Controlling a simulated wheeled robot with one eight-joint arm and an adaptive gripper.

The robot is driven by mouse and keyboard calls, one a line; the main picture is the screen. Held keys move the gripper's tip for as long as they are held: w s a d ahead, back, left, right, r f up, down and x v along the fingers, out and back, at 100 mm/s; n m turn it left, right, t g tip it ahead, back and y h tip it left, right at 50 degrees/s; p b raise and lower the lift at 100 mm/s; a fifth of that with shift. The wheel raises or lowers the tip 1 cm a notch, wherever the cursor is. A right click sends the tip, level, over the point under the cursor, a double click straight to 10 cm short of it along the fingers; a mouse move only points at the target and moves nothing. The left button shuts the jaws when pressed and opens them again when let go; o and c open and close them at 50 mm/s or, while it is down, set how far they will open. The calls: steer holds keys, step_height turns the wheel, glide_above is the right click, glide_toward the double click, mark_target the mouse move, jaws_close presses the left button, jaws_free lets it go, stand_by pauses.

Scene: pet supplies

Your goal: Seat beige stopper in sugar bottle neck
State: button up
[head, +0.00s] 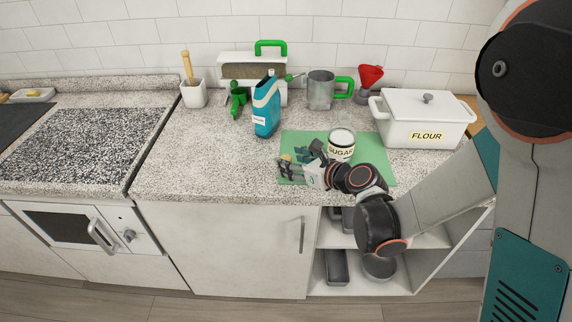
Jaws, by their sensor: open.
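The white sugar bottle (341,146), labelled SUGAR, stands upright on the green mat (376,170). My arm and gripper partly hide its lower part. Its top looks pale inside a grey rim, too small to tell more. My gripper (286,166) is open, low over the left part of the mat, to the left of the bottle and apart from it. A small tan spot (286,157) shows by the fingertips, probably the beige stopper. I cannot tell whether the fingers touch it.
A blue bottle (266,108) stands behind and left of the mat. Behind are a metal sifter (321,91), a red funnel (370,76) and a white FLOUR box (424,118) at right. The counter (195,150) is clear at left.

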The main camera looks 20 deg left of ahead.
mark_target(286, 157)
steer(key=x, duration=0.3)
steer(key=shift+a+f+b, duration=0.15)
steer(key=shift+f+b, duration=0.05)
steer(key=shift+b, duration=0.2)
steer(key=shift+r, duration=0.1)
steer(key=c, duration=0.9)
steer(key=shift+o, duration=0.2)
